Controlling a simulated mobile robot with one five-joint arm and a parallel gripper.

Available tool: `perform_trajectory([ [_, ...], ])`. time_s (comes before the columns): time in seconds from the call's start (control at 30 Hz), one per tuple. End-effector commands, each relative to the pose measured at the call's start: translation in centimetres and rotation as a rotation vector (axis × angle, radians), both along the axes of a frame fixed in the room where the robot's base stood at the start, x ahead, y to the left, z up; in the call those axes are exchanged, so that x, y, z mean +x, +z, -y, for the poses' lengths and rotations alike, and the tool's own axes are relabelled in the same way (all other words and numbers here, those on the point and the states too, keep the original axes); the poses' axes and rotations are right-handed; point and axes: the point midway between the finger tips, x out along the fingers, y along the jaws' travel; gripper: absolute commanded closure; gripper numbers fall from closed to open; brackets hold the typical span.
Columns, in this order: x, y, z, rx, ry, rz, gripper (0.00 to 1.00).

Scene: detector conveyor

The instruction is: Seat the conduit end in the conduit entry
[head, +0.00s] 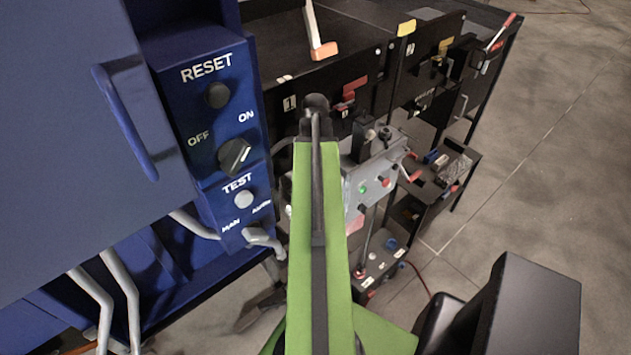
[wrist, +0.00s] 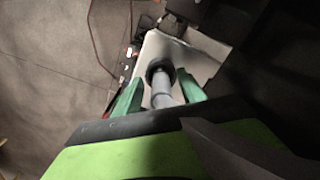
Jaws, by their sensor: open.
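In the wrist view, a grey tube that looks like the conduit end (wrist: 161,96) lies between the two green fingers of my gripper (wrist: 159,75). The fingers are spread, one on each side of the tube. A black ring (wrist: 153,66) is at the tube's far end, in front of a pale grey box (wrist: 197,62). It may be the conduit entry; I cannot tell whether the tube is inside it or only against it. In the head view my green arm hides the gripper and tube; a grey box with buttons (head: 384,187) shows beside the arm.
A blue cabinet with a knob panel (head: 222,125) stands close on the left. Black benches (head: 325,80) with levers run along the back. A low black box (head: 380,270) and a black cart (head: 440,185) stand right of my arm. The floor (head: 560,170) at right is open.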

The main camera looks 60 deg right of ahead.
Motion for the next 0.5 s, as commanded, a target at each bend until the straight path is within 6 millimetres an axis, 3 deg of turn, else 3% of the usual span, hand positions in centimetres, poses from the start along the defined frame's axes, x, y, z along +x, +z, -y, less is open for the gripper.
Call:
perform_trajectory([
  [0.17, 0.03, 0.21, -0.02, 0.0, 0.001, 0.0, 0.53],
  [0.5, 0.05, 0.21, -0.04, 0.0, 0.001, 0.0, 0.98],
])
